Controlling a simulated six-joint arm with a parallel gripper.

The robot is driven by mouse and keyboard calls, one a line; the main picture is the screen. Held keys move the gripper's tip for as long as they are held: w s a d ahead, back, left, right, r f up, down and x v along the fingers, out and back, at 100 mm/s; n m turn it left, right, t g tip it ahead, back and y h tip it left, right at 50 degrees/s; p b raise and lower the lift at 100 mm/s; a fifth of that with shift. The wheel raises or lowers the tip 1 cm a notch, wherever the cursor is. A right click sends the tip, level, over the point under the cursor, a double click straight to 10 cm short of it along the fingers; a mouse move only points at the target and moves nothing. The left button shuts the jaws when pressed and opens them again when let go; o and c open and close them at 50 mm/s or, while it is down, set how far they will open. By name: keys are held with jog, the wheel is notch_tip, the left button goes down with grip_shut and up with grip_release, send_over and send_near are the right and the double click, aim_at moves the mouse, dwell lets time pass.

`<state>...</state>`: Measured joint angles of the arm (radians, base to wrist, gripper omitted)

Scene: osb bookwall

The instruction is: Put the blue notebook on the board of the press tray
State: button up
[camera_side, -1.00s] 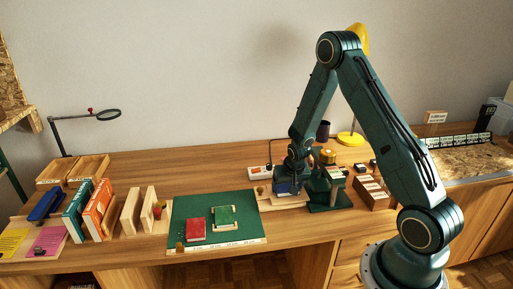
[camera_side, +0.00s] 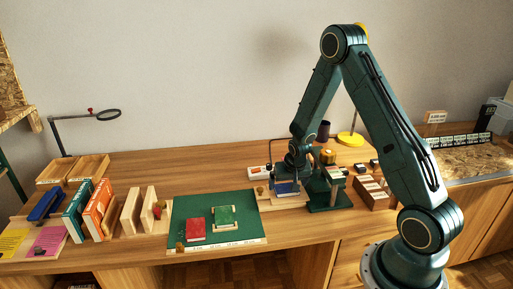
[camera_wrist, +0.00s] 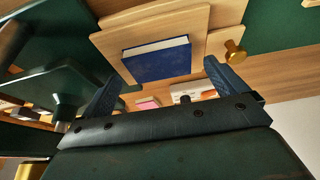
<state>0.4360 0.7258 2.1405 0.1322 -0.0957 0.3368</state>
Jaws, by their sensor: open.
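The blue notebook (camera_wrist: 157,60) lies flat on a pale wooden board (camera_wrist: 225,14) of the press tray in the wrist view. In the side view the notebook (camera_side: 287,188) shows below my gripper (camera_side: 290,174), to the left of the dark green press (camera_side: 330,190). My gripper (camera_wrist: 163,69) is open, with one finger at each side of the picture. The notebook is beyond the fingertips, and I see no finger touching it. Part of the tray is hidden behind my gripper in the side view.
A brass knob (camera_wrist: 235,50) stands beside the board. Upright books (camera_side: 98,208) stand at the left. Bare wood lies behind the mat.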

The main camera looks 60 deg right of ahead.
jog(key=v, duration=1)
jog(key=shift+a+r, duration=0.1)
jog(key=shift+r, duration=0.05)
dwell(0.5)
jog(key=s+a+r+n+t+y, duration=0.1)
jog(key=s+a+r+n, duration=0.35)
jog(key=a+r, duration=0.8)
jog(key=s+a+r+n+y, duration=0.1)
jog(key=s+a+r+n, duration=0.1)
jog(key=s, duration=0.5)
jog(key=s+a+r+n+t+y, duration=0.1)
jog(key=s+a+r+n, duration=0.1)
jog(key=s+a+r, duration=0.2)
jog(key=s+r, duration=0.2)
jog(key=s, duration=0.1)
jog(key=shift+s+a+r, duration=0.2)
jog(key=shift+a+r, duration=0.15)
jog(key=shift+a, duration=0.05)
jog(key=shift+n, duration=0.25)
jog(key=shift+c, duration=0.3)
